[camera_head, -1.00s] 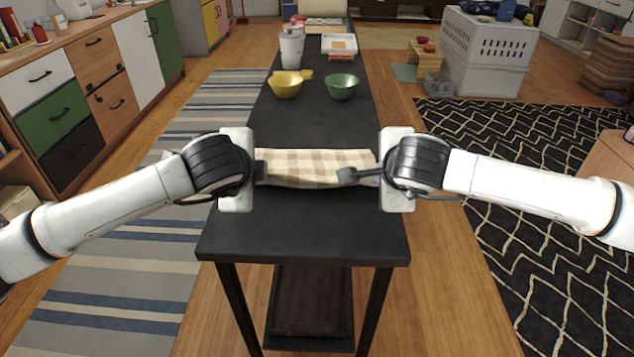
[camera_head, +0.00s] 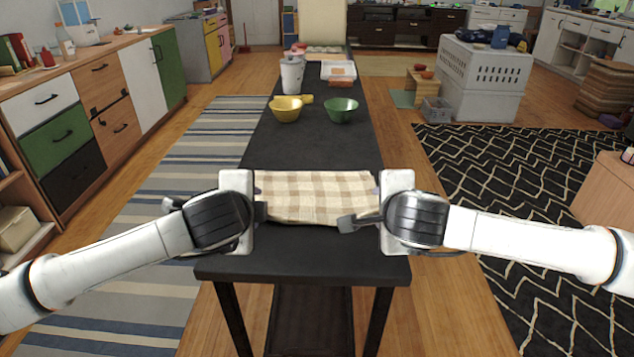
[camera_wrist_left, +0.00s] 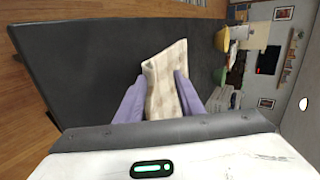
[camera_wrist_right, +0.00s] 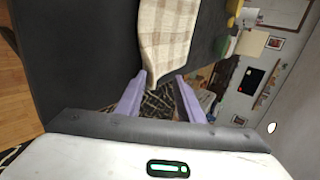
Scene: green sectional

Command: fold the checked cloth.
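The checked cloth (camera_head: 315,195), beige and cream, lies as a rectangular strip across the black table between my two grippers. My left gripper (camera_head: 259,201) is at its left end. In the left wrist view, the cloth (camera_wrist_left: 165,85) runs between the two lilac fingers (camera_wrist_left: 160,76), which stand apart. My right gripper (camera_head: 362,208) is at the cloth's right end. In the right wrist view, its fingers (camera_wrist_right: 160,77) are apart and a corner of the cloth (camera_wrist_right: 165,40) reaches to the left fingertip. Firm contact cannot be told.
The black table (camera_head: 315,250) is bare in front of the cloth. Beyond the cloth stand a yellow bowl (camera_head: 286,111), a green bowl (camera_head: 341,110), a white canister (camera_head: 292,75) and a tray (camera_head: 338,70). A striped rug (camera_head: 150,250) and a black patterned rug (camera_head: 500,180) flank the table.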

